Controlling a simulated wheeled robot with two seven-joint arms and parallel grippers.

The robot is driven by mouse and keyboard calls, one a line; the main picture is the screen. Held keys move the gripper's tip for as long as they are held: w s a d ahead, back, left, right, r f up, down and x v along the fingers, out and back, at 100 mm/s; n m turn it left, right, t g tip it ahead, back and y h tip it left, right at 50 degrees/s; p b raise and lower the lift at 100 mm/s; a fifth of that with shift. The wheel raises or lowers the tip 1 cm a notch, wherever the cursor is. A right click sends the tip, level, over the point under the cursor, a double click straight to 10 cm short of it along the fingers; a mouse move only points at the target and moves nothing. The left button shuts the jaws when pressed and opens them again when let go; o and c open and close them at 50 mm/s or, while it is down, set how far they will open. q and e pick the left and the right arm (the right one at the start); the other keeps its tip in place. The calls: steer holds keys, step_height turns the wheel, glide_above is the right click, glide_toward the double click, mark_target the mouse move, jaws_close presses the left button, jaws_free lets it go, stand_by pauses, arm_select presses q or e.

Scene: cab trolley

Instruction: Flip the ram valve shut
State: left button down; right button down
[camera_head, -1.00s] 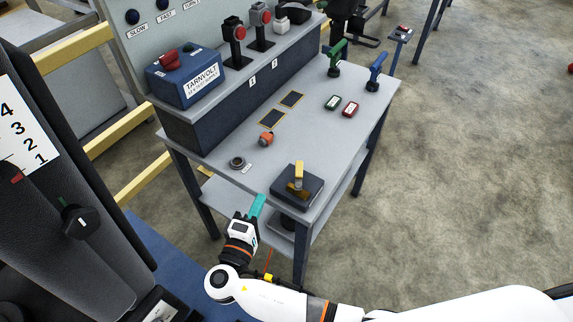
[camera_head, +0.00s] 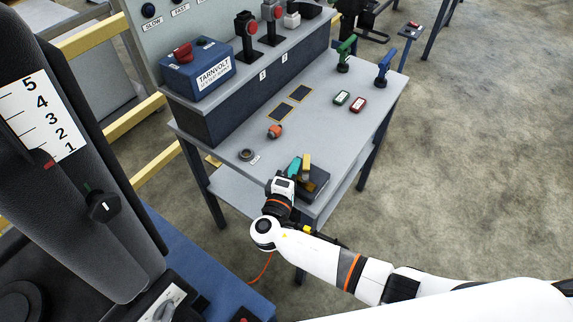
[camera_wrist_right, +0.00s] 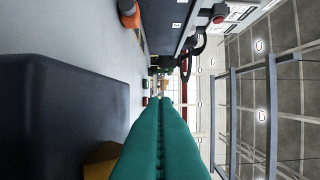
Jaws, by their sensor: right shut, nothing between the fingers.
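A yellow lever (camera_head: 306,163) stands up from a dark block (camera_head: 318,184) at the near corner of the grey trolley. I take it for the ram valve, but no label on it can be read. My right gripper (camera_head: 294,165) has teal fingers shut together and empty, just left of the lever. In the right wrist view the fingers (camera_wrist_right: 160,135) point ahead, with the dark block (camera_wrist_right: 70,110) to their left and a yellow part (camera_wrist_right: 102,160) close beside them. I cannot tell whether they touch. My left gripper is not in view.
The trolley top (camera_head: 318,128) holds an orange knob (camera_head: 275,131), a dark ring (camera_head: 246,154), green and red switches (camera_head: 357,104), and green (camera_head: 345,56) and blue (camera_head: 383,68) handles. A blue box (camera_head: 195,75) sits on the raised shelf.

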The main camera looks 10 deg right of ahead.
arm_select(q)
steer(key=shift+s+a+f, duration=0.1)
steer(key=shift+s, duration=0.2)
